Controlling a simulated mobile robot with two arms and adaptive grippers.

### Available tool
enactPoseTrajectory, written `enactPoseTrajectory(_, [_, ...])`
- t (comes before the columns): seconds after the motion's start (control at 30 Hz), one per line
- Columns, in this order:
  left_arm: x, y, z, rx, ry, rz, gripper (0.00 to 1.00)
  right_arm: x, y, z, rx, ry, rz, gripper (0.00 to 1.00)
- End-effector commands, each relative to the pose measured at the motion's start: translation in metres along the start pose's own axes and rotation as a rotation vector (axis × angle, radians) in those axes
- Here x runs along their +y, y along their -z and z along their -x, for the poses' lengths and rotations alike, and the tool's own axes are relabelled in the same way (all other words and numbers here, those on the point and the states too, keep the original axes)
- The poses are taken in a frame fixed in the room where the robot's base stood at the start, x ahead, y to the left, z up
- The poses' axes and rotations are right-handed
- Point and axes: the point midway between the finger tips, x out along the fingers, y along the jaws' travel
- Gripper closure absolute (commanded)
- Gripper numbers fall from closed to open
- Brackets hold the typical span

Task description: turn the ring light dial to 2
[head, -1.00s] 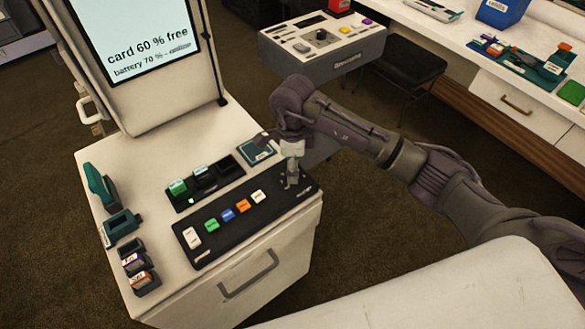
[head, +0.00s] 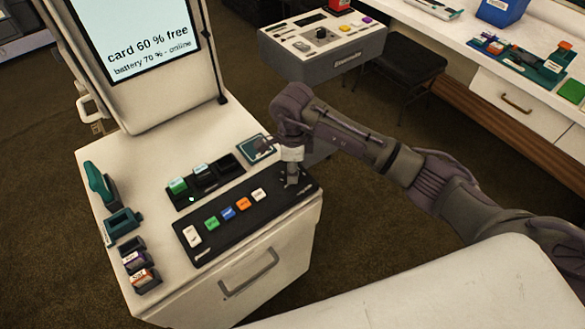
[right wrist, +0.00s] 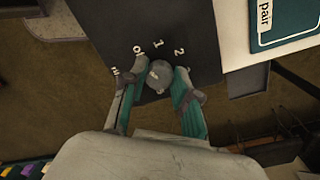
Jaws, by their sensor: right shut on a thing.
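The ring light dial (right wrist: 158,76) is a small round grey knob on a dark panel (head: 235,220). White marks for 1 and 2 stand beyond it in the right wrist view, with more marks to the left, partly behind a finger. My right gripper (head: 291,178) is at the panel's right end, pointing down, with its teal-padded fingers on both sides of the dial, shut on it. I cannot make out which mark the dial points to. In the head view the gripper hides most of the dial. My left gripper is not in view.
Coloured buttons (head: 228,213) line the panel left of the gripper. A black slotted tray (head: 205,181) and a teal-bordered square pad (head: 256,148) lie behind. A screen (head: 135,35) rises at the back. Teal holders (head: 122,222) stand along the left edge.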

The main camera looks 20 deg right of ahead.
Motion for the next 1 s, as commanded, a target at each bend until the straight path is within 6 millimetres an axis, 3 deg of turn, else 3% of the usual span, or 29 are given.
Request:
enactPoseTrajectory(0.37, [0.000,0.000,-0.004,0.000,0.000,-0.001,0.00,-0.001,0.001,0.000,-0.003,0.001,-0.131,1.00])
enactPoseTrajectory(1.0, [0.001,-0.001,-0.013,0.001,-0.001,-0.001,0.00,-0.001,0.001,0.001,-0.021,0.002,-0.714,1.00])
